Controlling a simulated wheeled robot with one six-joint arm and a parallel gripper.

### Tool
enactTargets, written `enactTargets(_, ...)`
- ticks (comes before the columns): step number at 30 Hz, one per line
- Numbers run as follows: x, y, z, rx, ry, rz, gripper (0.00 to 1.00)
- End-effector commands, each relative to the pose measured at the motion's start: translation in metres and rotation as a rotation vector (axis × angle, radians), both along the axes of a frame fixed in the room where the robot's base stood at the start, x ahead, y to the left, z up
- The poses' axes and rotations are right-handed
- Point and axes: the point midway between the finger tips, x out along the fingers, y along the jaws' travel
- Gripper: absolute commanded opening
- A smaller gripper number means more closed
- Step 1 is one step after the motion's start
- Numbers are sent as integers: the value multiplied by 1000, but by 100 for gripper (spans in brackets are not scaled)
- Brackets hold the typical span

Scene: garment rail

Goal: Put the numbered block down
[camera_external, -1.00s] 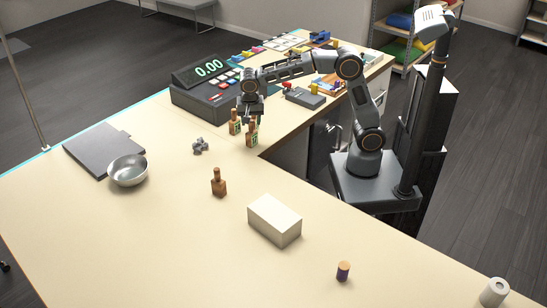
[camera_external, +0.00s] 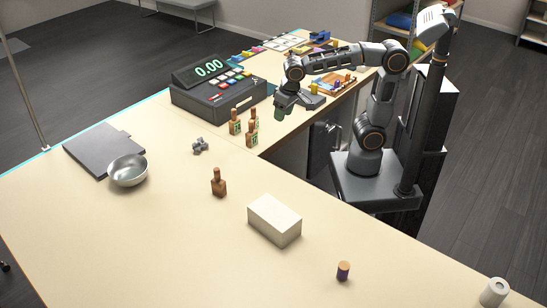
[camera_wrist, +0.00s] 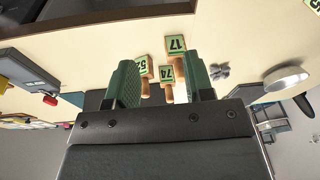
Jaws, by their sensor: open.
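Three numbered blocks, tan with bottle-like necks and green number labels, stand close together on the counter by the cash register. In the wrist view they read 52 (camera_wrist: 141,66), 74 (camera_wrist: 166,74) and 17 (camera_wrist: 175,45). In the camera_external view the group shows as a left block (camera_external: 235,123), a rear block (camera_external: 253,114) and a front block (camera_external: 252,134). My gripper (camera_external: 282,108) is to the right of the group, apart from it. Its green fingers (camera_wrist: 161,84) are spread in the wrist view with nothing held between them.
A brown bottle-shaped piece (camera_external: 218,184) stands nearer the camera. A white box (camera_external: 274,220), steel bowl (camera_external: 128,170), small grey object (camera_external: 200,146) and purple cylinder (camera_external: 343,271) are on the counter. The cash register (camera_external: 219,88) stands behind the blocks. Counter between these is clear.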

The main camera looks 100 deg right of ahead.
Motion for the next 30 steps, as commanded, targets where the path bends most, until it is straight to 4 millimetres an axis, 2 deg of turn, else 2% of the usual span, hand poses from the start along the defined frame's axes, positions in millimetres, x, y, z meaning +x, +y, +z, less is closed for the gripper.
enactTargets(1, -19, 4, -10, -10, -20, 114, 48)
enactTargets(3, -39, 9, -23, -31, -46, 265, 48)
enactTargets(6, -62, 14, -41, -58, -75, 438, 48)
enactTargets(10, -80, 17, -58, -89, -99, 581, 48)
enactTargets(15, -88, 19, -66, -105, -110, 647, 48)
enactTargets(30, -88, 19, -66, -103, -108, 647, 48)
